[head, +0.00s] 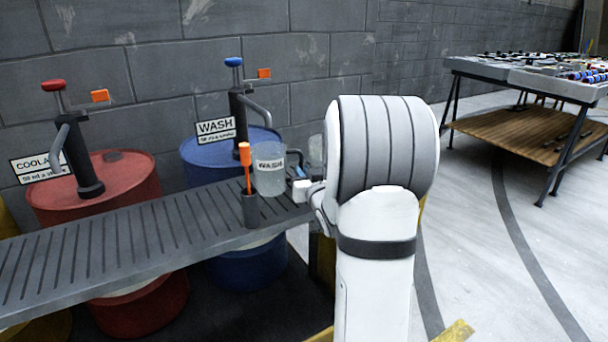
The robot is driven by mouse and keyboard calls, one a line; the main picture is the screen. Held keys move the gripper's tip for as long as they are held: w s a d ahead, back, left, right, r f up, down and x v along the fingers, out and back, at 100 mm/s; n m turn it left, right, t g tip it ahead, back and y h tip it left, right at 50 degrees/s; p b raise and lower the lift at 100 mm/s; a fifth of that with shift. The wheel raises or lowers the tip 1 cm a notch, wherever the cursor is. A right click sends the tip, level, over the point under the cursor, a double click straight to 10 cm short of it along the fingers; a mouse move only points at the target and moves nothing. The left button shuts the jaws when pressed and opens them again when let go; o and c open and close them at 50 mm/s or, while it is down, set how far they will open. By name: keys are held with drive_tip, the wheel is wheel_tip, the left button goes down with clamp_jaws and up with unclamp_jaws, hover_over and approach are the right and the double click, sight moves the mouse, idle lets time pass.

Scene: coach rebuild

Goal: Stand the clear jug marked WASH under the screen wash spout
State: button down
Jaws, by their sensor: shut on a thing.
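The clear jug marked WASH (269,174) is upright at the right part of the grey slatted shelf, its label facing me and its dark handle to the right. My gripper (301,188) is at the jug's right side, shut on it; my arm hides most of the fingers. The screen wash pump (239,113) with a blue knob and WASH sign (216,129) stands on the blue drum (205,157) behind. Its grey spout (262,112) ends above the jug in the picture. I cannot tell whether the jug's base touches the slats.
A dark holder (250,211) with an orange-handled tool (245,160) stands close in front of the jug. Another clear vessel (316,149) shows partly behind my arm. The red coolant drum (130,185) is left. The slatted shelf (110,240) is bare on its left.

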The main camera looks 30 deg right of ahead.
drive_tip(key=c, duration=1.5)
unclamp_jaws()
drive_tip(key=shift+r, duration=0.1)
drive_tip(key=shift+s+r+p, duration=0.15)
drive_tip(key=shift+p, duration=0.25)
drive_tip(key=s, duration=0.4)
drive_tip(key=s+a+p, duration=0.1)
drive_tip(key=s, duration=0.2)
drive_tip(key=s+a, duration=0.1)
drive_tip(key=s, duration=0.3)
drive_tip(key=shift+s+p, duration=0.3)
drive_tip(key=shift+p, duration=0.05)
